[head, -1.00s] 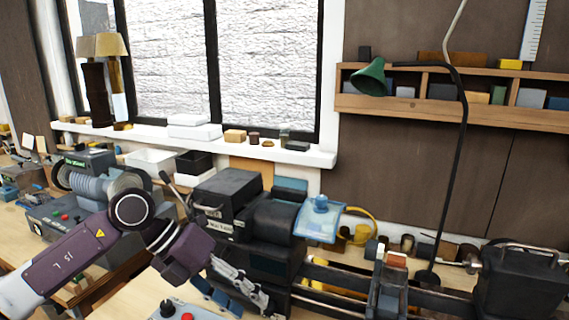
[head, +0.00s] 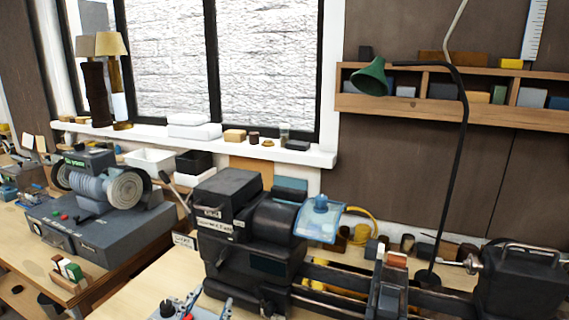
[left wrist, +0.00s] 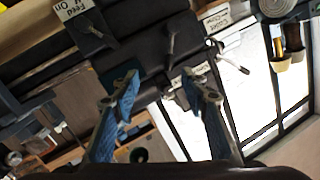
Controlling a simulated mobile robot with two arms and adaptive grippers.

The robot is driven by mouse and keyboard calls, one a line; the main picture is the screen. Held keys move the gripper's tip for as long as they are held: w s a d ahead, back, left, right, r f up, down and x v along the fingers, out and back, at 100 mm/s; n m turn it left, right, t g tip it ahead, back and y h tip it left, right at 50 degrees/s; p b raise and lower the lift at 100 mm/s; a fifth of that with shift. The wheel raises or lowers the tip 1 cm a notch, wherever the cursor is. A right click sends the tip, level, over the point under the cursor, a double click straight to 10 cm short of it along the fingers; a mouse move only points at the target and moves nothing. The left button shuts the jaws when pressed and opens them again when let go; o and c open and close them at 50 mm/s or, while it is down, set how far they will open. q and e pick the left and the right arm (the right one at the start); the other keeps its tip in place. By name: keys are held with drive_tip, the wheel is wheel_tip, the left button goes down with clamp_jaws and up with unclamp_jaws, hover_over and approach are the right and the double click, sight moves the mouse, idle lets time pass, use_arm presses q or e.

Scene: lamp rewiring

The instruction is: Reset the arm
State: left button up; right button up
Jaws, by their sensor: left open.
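My left gripper (head: 207,304) shows only as fingertips at the bottom edge of the head view, in front of the dark lathe (head: 250,258). The rest of my left arm is out of that view. In the left wrist view my left gripper (left wrist: 157,92) is open, with its two blue-padded fingers apart and nothing between them. The lathe's dark housing (left wrist: 150,40) and its levers lie beyond the fingertips, tilted in that view. I cannot tell how wide the gap to the lathe is. My right gripper is in neither view.
A grey grinder-like machine (head: 95,215) stands on the bench at left. A clear blue guard (head: 319,220) sits on the lathe. A green lamp (head: 371,77) hangs at right. Bare bench (head: 135,300) lies between the two machines.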

use_arm(q)
drive_tip(key=s+a+f+n+g+y, duration=0.1)
drive_tip(key=s+a+f+g, duration=0.15)
drive_tip(key=s+f, duration=0.45)
drive_tip(key=s+a+f+n+g+y, duration=0.1)
drive_tip(key=s+a+f+n+g, duration=0.1)
drive_tip(key=s+f+g, duration=0.65)
drive_tip(key=s+f, duration=0.3)
drive_tip(key=s, duration=0.2)
drive_tip(key=s+f+g, duration=0.2)
drive_tip(key=s+f, duration=0.3)
drive_tip(key=s, duration=0.3)
wheel_tip(320, 180, down, 33)
drive_tip(key=s+g+b, duration=0.1)
drive_tip(key=s+b, duration=0.2)
drive_tip(key=b, duration=0.3)
drive_tip(key=s+a+f+b, duration=0.1)
drive_tip(key=s+f+b, duration=0.1)
drive_tip(key=s+f, duration=0.6)
drive_tip(key=s+a+f+g+b, duration=0.1)
drive_tip(key=s+a+f+b, duration=0.1)
drive_tip(key=s+f, duration=0.6)
wheel_tip(320, 180, down, 3)
drive_tip(key=shift+a+f+g, duration=0.1)
drive_tip(key=shift+a+g, duration=0.15)
drive_tip(key=shift+g, duration=0.05)
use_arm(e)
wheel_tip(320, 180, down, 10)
